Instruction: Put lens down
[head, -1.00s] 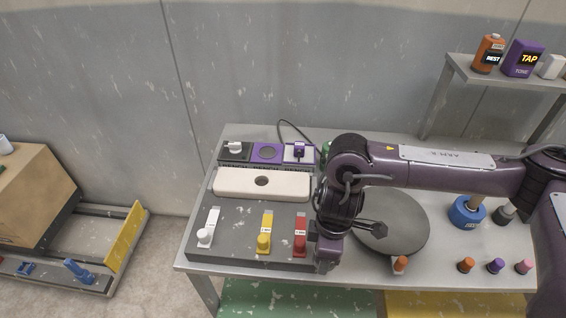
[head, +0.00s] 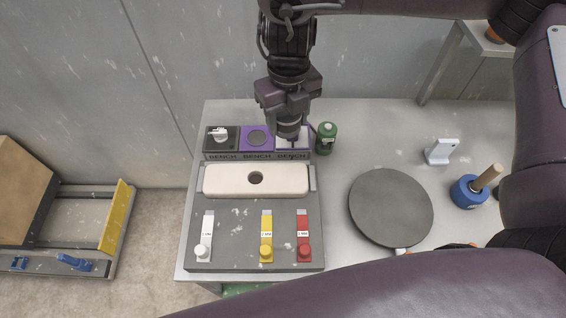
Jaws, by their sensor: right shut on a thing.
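My right gripper (head: 289,133) points down over the right-hand bay of the labelled bench strip, at the back of the table. It is shut on a small purple piece that its fingers mostly hide. I cannot tell if this piece is the lens or if it touches the white pad (head: 291,144) below. The middle bay (head: 257,138) is purple with a dark round disc. The left bay (head: 218,142) is black with a white knob-like piece on it. My left gripper is not in view.
A green bottle (head: 326,139) stands close right of the gripper. In front are a cream block with a hole (head: 225,180) and white, yellow and red sliders on a dark panel (head: 235,240). A grey turntable (head: 391,207) and a blue wooden-handled tool (head: 467,192) are to the right.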

